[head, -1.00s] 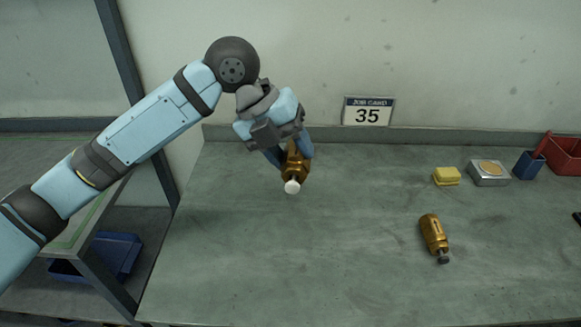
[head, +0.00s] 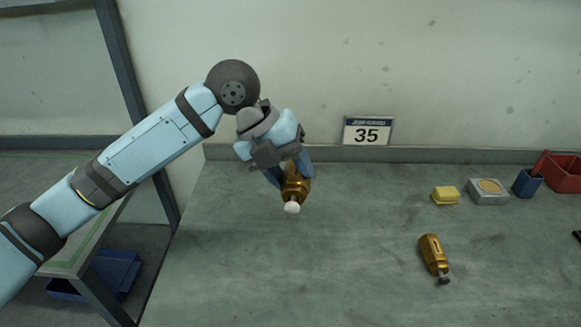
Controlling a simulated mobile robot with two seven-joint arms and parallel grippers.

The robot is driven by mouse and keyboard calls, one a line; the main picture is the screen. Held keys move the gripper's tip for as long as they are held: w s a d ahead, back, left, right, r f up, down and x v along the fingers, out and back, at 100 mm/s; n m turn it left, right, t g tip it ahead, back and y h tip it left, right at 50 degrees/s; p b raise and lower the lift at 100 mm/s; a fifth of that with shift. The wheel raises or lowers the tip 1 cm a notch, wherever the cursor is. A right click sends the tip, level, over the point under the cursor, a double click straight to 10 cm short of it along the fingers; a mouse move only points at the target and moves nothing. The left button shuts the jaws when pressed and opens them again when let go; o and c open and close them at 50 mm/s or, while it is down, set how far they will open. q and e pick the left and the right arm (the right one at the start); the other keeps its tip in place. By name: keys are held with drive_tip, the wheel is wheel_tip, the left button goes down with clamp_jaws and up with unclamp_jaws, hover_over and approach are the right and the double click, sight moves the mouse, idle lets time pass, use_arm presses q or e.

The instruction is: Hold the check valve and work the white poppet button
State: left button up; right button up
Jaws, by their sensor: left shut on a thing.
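My left gripper (head: 288,178) is shut on a brass check valve (head: 295,189) over the left part of the bench. The white poppet button (head: 292,207) sticks out of the valve's lower end, facing the camera, with nothing touching it. The gripper's fingers hide part of the valve body. A second brass valve (head: 433,254) with a dark end lies on the bench to the right, apart from the gripper. My right gripper is not in view.
A yellow block (head: 446,195), a metal tin (head: 488,192), a blue cup (head: 527,183) and a red bin (head: 562,174) stand at the back right of the bench (head: 340,260). A job card (head: 367,131) reads 35 at the back wall. The bench's middle is clear.

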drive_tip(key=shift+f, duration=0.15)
use_arm(q)
drive_tip(key=shift+f, duration=0.2)
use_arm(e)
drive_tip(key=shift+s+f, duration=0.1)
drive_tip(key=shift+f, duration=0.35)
use_arm(q)
drive_tip(key=shift+f+b, duration=0.35)
drive_tip(key=shift+f, duration=0.35)
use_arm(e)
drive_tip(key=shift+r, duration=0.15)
use_arm(q)
drive_tip(key=shift+f+b, duration=2.2)
drive_tip(key=shift+f, duration=4.3)
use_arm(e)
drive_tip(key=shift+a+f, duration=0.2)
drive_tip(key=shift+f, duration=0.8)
